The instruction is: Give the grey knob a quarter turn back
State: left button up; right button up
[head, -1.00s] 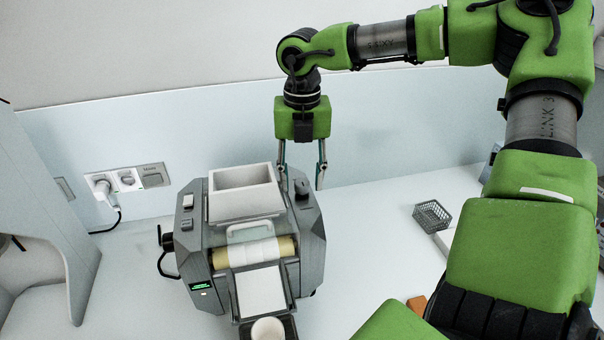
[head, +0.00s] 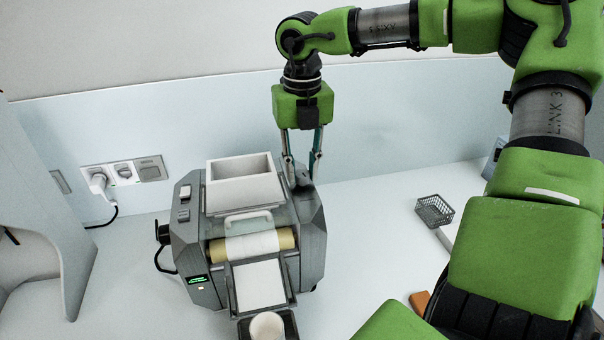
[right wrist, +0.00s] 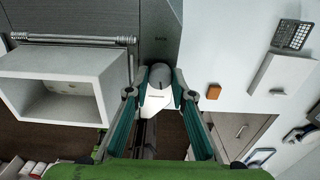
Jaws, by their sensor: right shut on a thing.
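The grey knob (head: 301,179) sits on the right side of the mill's top, beside the white hopper (head: 213,189). My right gripper (head: 302,175) comes down from above with its fingers on either side of the knob, shut on it. In the right wrist view the knob (right wrist: 160,75) shows between the two fingertips (right wrist: 159,82), with a white patch just below it. The fingers hide parts of the knob's sides, and I cannot tell its turn angle. The grey mill (head: 313,235) stands on the white counter. My left gripper is out of view.
A white cup (head: 267,325) stands at the mill's front, below a white chute. A wire basket (head: 434,211) and an orange block (head: 419,300) lie to the right. Wall sockets (head: 124,172) with a plug are behind left. The counter right of the mill is mostly clear.

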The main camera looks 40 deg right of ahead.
jog(key=n+b, duration=0.2)
jog(key=n, duration=0.1)
jog(key=shift+f+n, duration=0.15)
jog(key=shift+n, duration=0.25)
jog(key=n+b, duration=0.1)
jog(key=n, duration=0.2)
jog(key=shift+n+b, duration=0.3)
jog(key=shift+b, duration=0.05)
jog(key=n, duration=0.3)
jog(key=shift+n, duration=0.3)
jog(key=shift+r+n, duration=0.2)
jog(key=shift+n, duration=2)
jog(key=o, duration=1.1)
jog(key=shift+d, duration=0.1)
